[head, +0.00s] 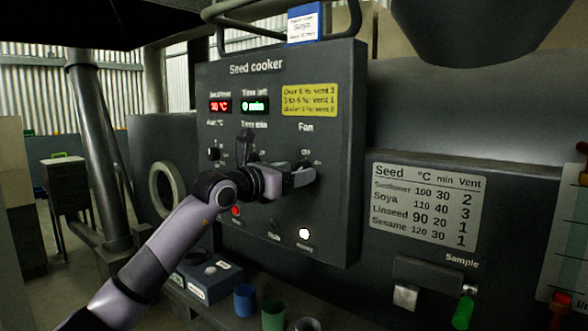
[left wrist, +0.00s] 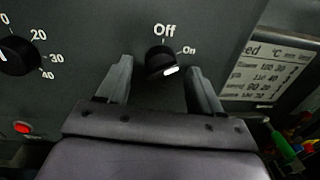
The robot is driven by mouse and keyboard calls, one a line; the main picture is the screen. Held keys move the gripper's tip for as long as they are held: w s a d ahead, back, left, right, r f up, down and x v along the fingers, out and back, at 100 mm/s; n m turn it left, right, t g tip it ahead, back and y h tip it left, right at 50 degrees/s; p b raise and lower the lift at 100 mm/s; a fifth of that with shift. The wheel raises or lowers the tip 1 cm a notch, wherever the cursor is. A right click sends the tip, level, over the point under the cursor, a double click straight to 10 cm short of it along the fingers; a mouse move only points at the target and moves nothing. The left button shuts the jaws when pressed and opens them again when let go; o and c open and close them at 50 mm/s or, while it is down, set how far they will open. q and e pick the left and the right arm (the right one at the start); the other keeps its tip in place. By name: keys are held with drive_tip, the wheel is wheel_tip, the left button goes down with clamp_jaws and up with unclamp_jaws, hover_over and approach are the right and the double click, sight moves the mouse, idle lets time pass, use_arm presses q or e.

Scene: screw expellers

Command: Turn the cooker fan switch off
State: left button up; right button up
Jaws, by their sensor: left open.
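The seed cooker panel (head: 340,120) is a dark grey box with displays, knobs and the label "Fan". The fan switch (left wrist: 160,62) is a small black knob with a white mark, "Off" printed above it and "On" to its upper right. Its white mark sits at the lower right of the knob, on the On side and away from Off. My left gripper (head: 302,176) is open in front of the switch, which it mostly hides in the head view. In the left wrist view the fingers (left wrist: 158,85) stand either side of the knob, with a gap on both sides.
A timer knob (left wrist: 14,55) is left of the fan switch. A red button (head: 235,211) and a lit white button (head: 304,234) are lower on the panel. A seed table sign (head: 430,205) and green sample handle (head: 463,310) are right. Blue (head: 244,300) and green cups (head: 273,316) stand below.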

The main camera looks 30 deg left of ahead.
use_arm(q)
drive_tip(key=shift+w, duration=0.25)
drive_tip(key=c, duration=1)
drive_tip(key=shift+d, duration=0.1)
drive_tip(key=shift+c, duration=0.2)
